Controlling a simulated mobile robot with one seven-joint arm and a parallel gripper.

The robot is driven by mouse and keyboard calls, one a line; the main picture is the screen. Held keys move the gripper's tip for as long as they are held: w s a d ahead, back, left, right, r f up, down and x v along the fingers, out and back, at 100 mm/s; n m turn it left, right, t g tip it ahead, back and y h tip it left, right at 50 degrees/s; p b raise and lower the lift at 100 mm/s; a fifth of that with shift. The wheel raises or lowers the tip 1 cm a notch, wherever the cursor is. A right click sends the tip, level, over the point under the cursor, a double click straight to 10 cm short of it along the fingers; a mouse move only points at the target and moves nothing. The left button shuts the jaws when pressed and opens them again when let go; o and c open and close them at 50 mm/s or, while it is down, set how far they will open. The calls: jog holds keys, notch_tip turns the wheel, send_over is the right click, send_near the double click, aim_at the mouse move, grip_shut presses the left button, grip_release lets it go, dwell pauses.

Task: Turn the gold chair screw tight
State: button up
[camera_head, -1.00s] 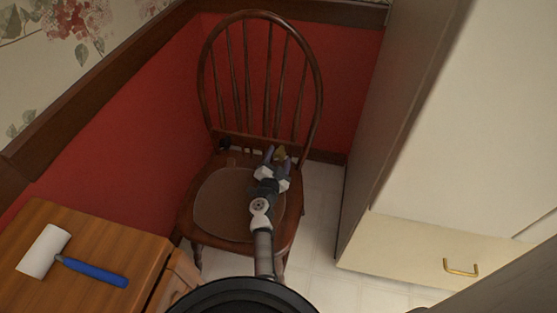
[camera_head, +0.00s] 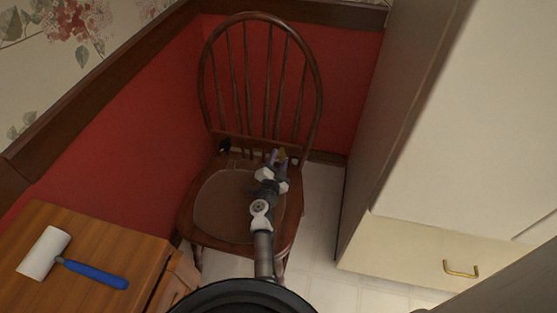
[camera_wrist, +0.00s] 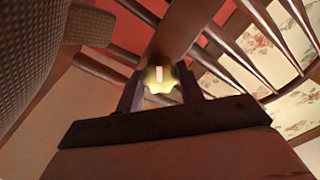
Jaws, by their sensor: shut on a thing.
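A wooden chair (camera_head: 252,222) with a spindle back and a brown seat pad (camera_head: 222,205) stands in the corner. The gold screw (camera_wrist: 160,78) is a lobed knob with a pale mark at its middle in the wrist view, against the chair's wooden back piece (camera_wrist: 178,30). In the head view the screw (camera_head: 282,156) is small and partly hidden by my fingers. My gripper (camera_head: 279,157) is at the right rear of the seat. In the wrist view the gripper's (camera_wrist: 160,92) two fingers stand one on each side of the screw, shut on it.
A wooden table (camera_head: 100,245) at the lower left bears a lint roller (camera_head: 75,264) with a blue handle. A cream cabinet (camera_head: 450,130) with a brass handle (camera_head: 461,269) closes off the right side. Red wall (camera_head: 120,140) lies behind and left of the chair.

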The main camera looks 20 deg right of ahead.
jog(key=m, duration=0.8)
jog(key=shift+f+m, duration=0.1)
jog(key=shift+m, duration=0.3)
jog(key=m+b, duration=0.1)
jog(key=m, duration=0.3)
jog(key=shift+m, duration=0.3)
jog(key=shift+m+b, duration=0.5)
jog(key=shift+m, duration=1.6)
jog(key=o, duration=1)
jog(key=shift+s+a, duration=0.1)
